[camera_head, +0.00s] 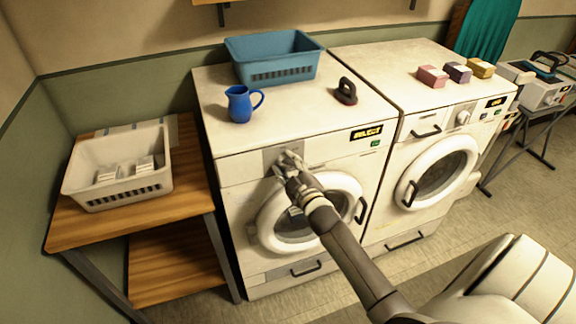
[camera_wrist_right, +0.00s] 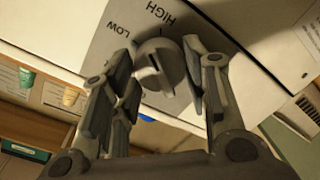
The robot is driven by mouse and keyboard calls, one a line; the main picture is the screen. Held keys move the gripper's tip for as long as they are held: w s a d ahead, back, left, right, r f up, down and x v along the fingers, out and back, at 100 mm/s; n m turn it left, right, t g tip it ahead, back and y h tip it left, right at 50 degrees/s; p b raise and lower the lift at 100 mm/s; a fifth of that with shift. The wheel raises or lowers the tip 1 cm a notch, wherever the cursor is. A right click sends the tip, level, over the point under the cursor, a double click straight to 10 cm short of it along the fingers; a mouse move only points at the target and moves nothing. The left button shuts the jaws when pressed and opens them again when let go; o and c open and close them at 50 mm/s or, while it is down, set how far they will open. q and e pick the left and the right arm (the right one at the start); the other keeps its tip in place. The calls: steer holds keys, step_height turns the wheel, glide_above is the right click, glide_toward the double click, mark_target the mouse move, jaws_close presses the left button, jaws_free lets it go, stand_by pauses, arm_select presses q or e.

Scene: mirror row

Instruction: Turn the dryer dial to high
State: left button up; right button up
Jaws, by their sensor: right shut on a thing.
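The dryer dial (camera_wrist_right: 157,62) is a round grey knob with a raised grip on a grey panel (camera_wrist_right: 101,55). The panel is printed LOW and HIGH beside the knob in the right wrist view. In the head view, the panel (camera_head: 270,160) is on the upper front of the left white machine (camera_head: 240,190). My right gripper (camera_head: 289,164) reaches up to it and mostly covers the dial. In the wrist view, the right gripper's fingers (camera_wrist_right: 160,78) stand on both sides of the dial, shut on it. I cannot tell clearly which label the dial points to. My left gripper is not in view.
On the left machine stand a blue basket (camera_head: 276,60), a blue jug (camera_head: 240,103) and a dark iron-like object (camera_head: 346,92). A second white machine (camera_head: 425,125) stands to its right, with small boxes on top. A wooden table (camera_head: 75,223) with a white basket (camera_head: 95,180) is at left.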

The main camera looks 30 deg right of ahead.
steer(key=m, duration=0.4)
steer(key=shift+m+p, duration=0.3)
steer(key=shift+f+m, duration=0.1)
steer(key=shift+m, duration=0.2)
steer(key=o, duration=1)
steer(key=shift+t, duration=0.3)
steer(key=shift+o, duration=0.2)
steer(key=shift+s, duration=0.15)
steer(key=s+a, duration=0.1)
steer(key=s, duration=1)
steer(key=shift+s+a+r, duration=0.3)
steer(key=shift+a, duration=0.1)
